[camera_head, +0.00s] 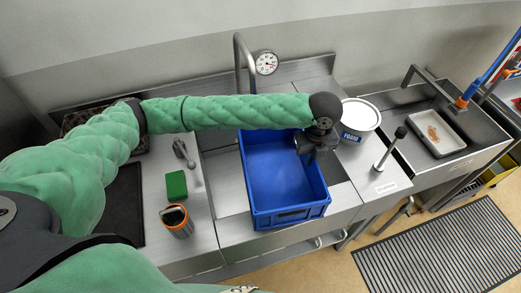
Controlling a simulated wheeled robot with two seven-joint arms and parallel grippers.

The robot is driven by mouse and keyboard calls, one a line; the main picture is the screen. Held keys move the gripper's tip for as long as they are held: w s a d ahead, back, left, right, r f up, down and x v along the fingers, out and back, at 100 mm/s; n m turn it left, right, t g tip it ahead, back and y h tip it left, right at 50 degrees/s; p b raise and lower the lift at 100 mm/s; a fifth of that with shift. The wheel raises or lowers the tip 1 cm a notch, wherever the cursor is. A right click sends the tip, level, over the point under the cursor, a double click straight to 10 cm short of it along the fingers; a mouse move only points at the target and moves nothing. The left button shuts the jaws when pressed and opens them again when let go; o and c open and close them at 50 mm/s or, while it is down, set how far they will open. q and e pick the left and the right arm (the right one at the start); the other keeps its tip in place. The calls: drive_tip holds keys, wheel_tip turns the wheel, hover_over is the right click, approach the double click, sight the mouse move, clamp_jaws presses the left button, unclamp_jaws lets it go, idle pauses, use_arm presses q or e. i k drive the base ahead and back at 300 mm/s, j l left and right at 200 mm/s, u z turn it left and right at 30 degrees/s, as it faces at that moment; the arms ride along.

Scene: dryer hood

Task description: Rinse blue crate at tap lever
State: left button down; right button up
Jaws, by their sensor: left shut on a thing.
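The blue crate (276,172) sits in the middle at the steel sink, open side up and apparently empty. My left gripper (316,146) is at the crate's right rim, shut on it; its fingertips are partly hidden by the wrist. My green-sleeved left arm crosses over the crate's far edge and hides part of it. A curved steel tap (239,62) with a round dial gauge (265,62) rises behind the crate; its lower part is hidden by my arm. A lever with a black knob (400,132) stands on the right counter; I cannot tell whether it is the tap lever. My right gripper is out of view.
A white tub marked FOAM (359,117) stands right of my gripper. A green sponge (176,185), an orange-and-dark cup (177,219) and a small grey metal piece (182,151) are on the left counter. A second basin holds a pale tray (450,139).

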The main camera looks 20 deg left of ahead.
sight(191, 165)
drive_tip(key=k+l, duration=0.8)
